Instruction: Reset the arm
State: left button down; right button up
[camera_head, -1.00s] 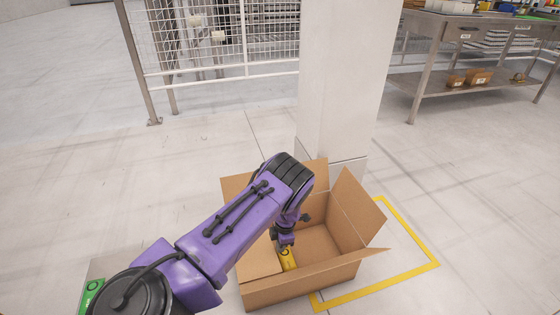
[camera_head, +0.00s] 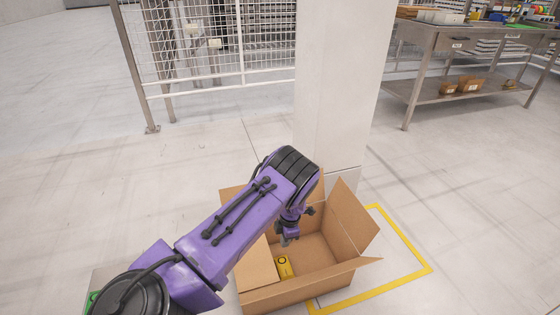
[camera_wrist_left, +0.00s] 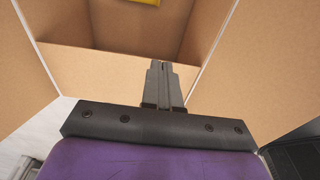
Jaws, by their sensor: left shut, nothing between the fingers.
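My left arm comes in from the left in the head view, and my left gripper (camera_head: 288,239) hangs over the open cardboard box (camera_head: 300,291). In the left wrist view my left gripper (camera_wrist_left: 164,66) has its fingers together with nothing between them. A yellow item (camera_head: 284,267) lies inside the box, below and apart from the fingers. A bit of the yellow item (camera_wrist_left: 143,2) shows at the top edge of the left wrist view. My right gripper is not in view.
A yellow floor marking (camera_head: 425,268) runs around the box's right side. A white pillar (camera_head: 338,100) stands right behind the box. A metal workbench (camera_head: 425,85) is at the back right, and a mesh fence (camera_head: 195,45) at the back left. The floor at right is clear.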

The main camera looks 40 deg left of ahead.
pick_arm(q)
jog(key=w+d+r, duration=0.2)
jog(key=w+r, duration=0.2)
jog(key=shift+r, duration=0.1)
